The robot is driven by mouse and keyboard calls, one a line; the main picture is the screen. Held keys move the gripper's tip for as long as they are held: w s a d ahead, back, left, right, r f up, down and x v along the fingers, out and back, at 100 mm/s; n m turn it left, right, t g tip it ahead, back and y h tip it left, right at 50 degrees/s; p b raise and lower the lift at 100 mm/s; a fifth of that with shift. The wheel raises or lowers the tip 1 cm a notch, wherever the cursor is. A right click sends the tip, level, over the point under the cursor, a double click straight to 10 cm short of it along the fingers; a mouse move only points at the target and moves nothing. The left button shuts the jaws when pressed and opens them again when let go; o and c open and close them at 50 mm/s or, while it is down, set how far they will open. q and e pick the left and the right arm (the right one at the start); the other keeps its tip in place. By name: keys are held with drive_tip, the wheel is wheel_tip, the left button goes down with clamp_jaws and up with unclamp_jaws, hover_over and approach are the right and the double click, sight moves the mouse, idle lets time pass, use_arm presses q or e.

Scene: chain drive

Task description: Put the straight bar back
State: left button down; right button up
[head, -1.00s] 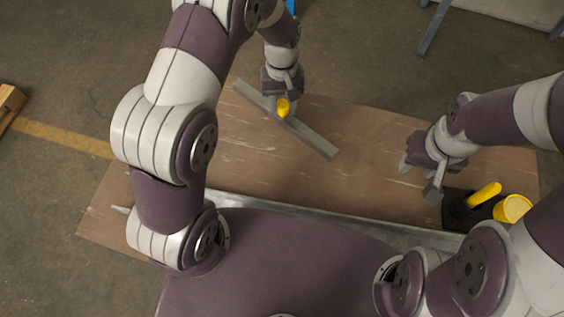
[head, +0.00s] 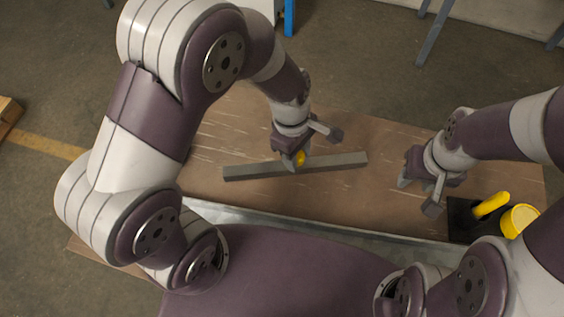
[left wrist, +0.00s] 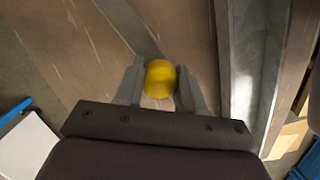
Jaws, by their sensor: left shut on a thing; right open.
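The straight bar (head: 340,162) is long and grey and lies nearly level across the head view over the middle of the brown table. My left gripper (head: 298,160) is shut on its yellow knob, which also shows between both fingers in the left wrist view (left wrist: 160,76). Part of the bar (left wrist: 132,26) runs up and left from the knob there. I cannot tell whether the bar touches the table or hangs just above it. My right gripper (head: 418,194) is open and empty over the right part of the table.
A black block (head: 460,216) with a yellow handle (head: 490,205) and a yellow cylinder (head: 519,220) stands at the table's right end. A grey metal strip (head: 330,230) runs along the near edge. The table (head: 350,135) behind the bar is clear.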

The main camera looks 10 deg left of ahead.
sight(281, 161)
use_arm(q)
drive_tip(key=a, duration=0.1)
drive_tip(key=a+f, duration=0.1)
drive_tip(key=a, duration=0.1)
drive_tip(key=shift+f, duration=0.25)
drive_tip(key=shift+a+f, duration=0.2)
drive_tip(key=shift+f, duration=2.05)
drive_tip(key=c, duration=0.7)
unclamp_jaws()
drive_tip(key=shift+s+f, duration=0.1)
drive_tip(key=shift+f, duration=0.05)
wheel_tip(281, 161, up, 12)
drive_tip(key=a, duration=0.2)
drive_tip(key=s+a+m, duration=0.1)
drive_tip(key=a+m, duration=0.1)
drive_tip(key=m, duration=0.2)
drive_tip(key=s+a+m+t+y, duration=0.1)
drive_tip(key=a+m, duration=0.1)
drive_tip(key=m, duration=0.3)
drive_tip(key=s+a+m+t, duration=0.1)
drive_tip(key=a+m, duration=0.1)
drive_tip(key=m, duration=0.2)
drive_tip(key=shift+s+a+r+y, duration=0.15)
drive_tip(key=shift+a+r+y, duration=0.15)
drive_tip(key=shift+a+r, duration=0.1)
